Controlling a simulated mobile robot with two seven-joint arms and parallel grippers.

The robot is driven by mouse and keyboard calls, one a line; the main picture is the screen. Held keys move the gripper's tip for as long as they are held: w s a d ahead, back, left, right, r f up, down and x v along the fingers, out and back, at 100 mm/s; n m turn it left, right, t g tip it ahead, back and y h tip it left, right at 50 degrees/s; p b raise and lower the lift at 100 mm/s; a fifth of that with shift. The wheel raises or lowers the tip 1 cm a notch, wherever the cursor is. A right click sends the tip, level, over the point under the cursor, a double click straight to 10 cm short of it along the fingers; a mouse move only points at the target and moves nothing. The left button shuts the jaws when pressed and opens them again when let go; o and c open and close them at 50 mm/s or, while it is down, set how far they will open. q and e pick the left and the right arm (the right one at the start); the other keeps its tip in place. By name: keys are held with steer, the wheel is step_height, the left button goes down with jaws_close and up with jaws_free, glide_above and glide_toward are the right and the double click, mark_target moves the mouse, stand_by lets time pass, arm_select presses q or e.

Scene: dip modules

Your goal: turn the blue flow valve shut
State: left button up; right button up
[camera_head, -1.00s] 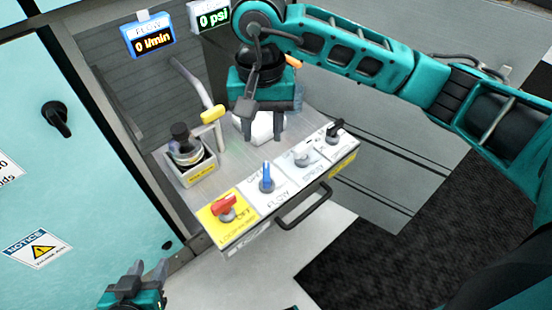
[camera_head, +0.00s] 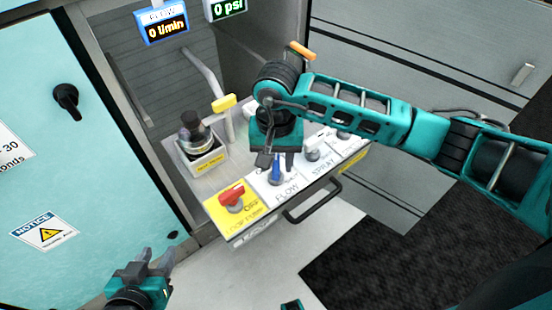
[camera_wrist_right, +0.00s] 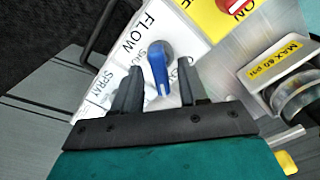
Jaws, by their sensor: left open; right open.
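The blue flow valve (camera_head: 276,172) is a lever knob on a white panel section labelled FLOW. In the right wrist view the blue valve (camera_wrist_right: 159,68) shows between the fingertips, with its lever pointing toward the gripper. My right gripper (camera_head: 275,160) is over the valve from above; in its wrist view (camera_wrist_right: 161,82) the fingers are open, one on each side of the lever, and I cannot tell whether they touch it. My left gripper (camera_head: 158,262) is open and empty at the lower left, away from the panel. The flow display (camera_head: 163,24) reads 0 l/min.
A red knob (camera_head: 231,196) on a yellow section is left of the valve. A spray knob (camera_head: 312,148) is to its right. A black handle (camera_head: 318,203) runs along the panel front. A bottle in a holder (camera_head: 198,140) and a yellow-handled pipe (camera_head: 224,104) stand behind.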

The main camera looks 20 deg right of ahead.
arm_select(q)
steer(key=shift+w+r, duration=0.1)
arm_select(e)
steer(key=shift+c, duration=0.2)
steer(key=shift+c, duration=0.8)
jaws_close()
